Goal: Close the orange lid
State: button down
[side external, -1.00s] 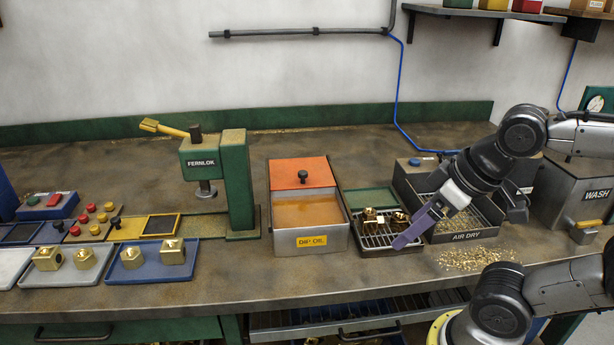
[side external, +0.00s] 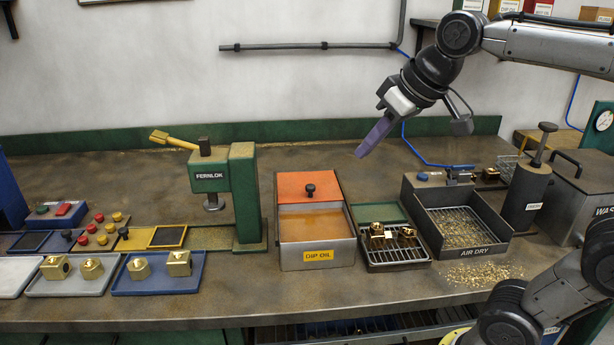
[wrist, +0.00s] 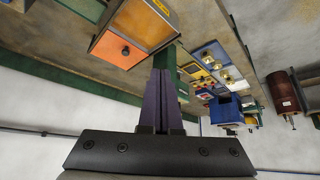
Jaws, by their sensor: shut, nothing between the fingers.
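The orange lid (side external: 308,185) with a dark round knob (side external: 310,190) lies over the back part of the metal box labelled DIP OIL (side external: 317,256). The front part of the box is uncovered and shows amber oil (side external: 316,226). My gripper (side external: 360,154) has purple fingers, shut and empty. It is raised in the air, to the right of the lid and above it, touching nothing. In the wrist view the fingers (wrist: 163,75) are together.
A green FERNLOK press (side external: 240,195) stands left of the box. A wire rack (side external: 398,255) with brass parts and the AIR DRY tray (side external: 470,253) are to its right. Bench behind the box is clear.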

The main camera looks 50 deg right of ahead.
jog(key=w+d+r, duration=0.2)
jog(key=w+d, duration=0.1)
jog(key=w, duration=0.5)
jog(key=m+g, duration=0.3)
send_over(307, 194)
jog(key=w, duration=0.1)
notch_tip(307, 194, down, 13)
jog(key=shift+h, duration=0.4)
jog(key=x, duration=0.9)
jog(key=shift+d+f, duration=0.25)
jog(key=shift+f, duration=0.05)
jog(key=shift+s+a+f, duration=0.1)
jog(key=shift+s+a, duration=0.15)
jog(key=shift+s, duration=0.35)
jog(key=shift+s+a, duration=0.2)
jog(key=shift+s, duration=0.4)
jog(key=shift+s+a+f, duration=0.1)
jog(key=shift+s+a, duration=0.1)
jog(key=shift+s, duration=0.4)
